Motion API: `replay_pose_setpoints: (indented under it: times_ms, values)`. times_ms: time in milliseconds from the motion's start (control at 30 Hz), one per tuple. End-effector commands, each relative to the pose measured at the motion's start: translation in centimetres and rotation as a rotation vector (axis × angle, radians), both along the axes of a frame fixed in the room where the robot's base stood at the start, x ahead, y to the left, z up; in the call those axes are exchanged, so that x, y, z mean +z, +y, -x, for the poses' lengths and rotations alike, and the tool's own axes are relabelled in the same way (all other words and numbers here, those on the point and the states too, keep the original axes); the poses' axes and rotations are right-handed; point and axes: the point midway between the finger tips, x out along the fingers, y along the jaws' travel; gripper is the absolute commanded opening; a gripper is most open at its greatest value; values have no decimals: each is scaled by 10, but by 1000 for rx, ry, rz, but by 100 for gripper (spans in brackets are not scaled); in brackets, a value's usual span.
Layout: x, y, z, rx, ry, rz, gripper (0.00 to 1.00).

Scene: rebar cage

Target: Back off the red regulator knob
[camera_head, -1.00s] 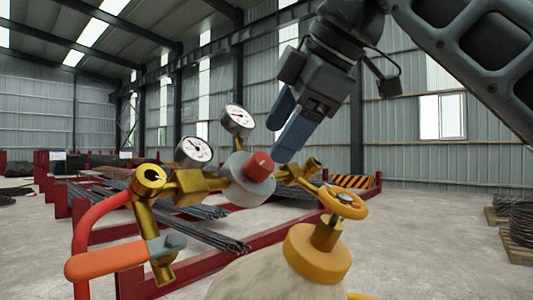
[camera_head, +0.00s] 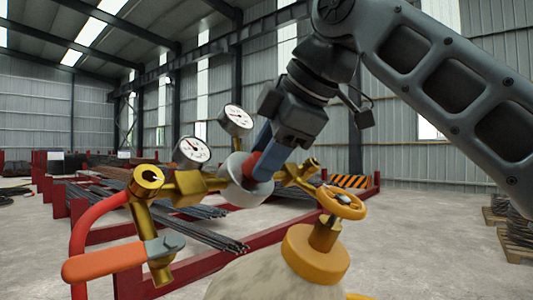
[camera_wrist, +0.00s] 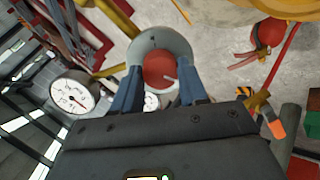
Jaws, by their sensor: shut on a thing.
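The red regulator knob (camera_wrist: 159,70) sits at the front of the round grey regulator body (camera_head: 236,187), with two white-faced gauges (camera_head: 192,151) beside it. My gripper (camera_wrist: 158,92) has its blue fingers on either side of the knob, shut on it. In the head view the fingers (camera_head: 260,160) hide most of the knob. In the wrist view a pale mark shows on the knob's face. The brass regulator fittings (camera_head: 184,187) run left to a valve piece.
A yellow handwheel (camera_head: 342,203) stands on the cylinder top (camera_head: 317,254) just right of the regulator. Red racks with rebar (camera_head: 205,232) lie behind.

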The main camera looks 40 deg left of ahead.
Motion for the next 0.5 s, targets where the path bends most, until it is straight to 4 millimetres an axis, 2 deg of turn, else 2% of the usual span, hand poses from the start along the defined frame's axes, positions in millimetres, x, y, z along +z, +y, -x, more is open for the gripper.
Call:
replay_pose_setpoints:
  times_ms: [33,267,500]
  values:
    - [0,0,0,0,1,1,34]
    - [0,0,0,1,1,2,12]
    - [2,0,1,59,-65,7,12]
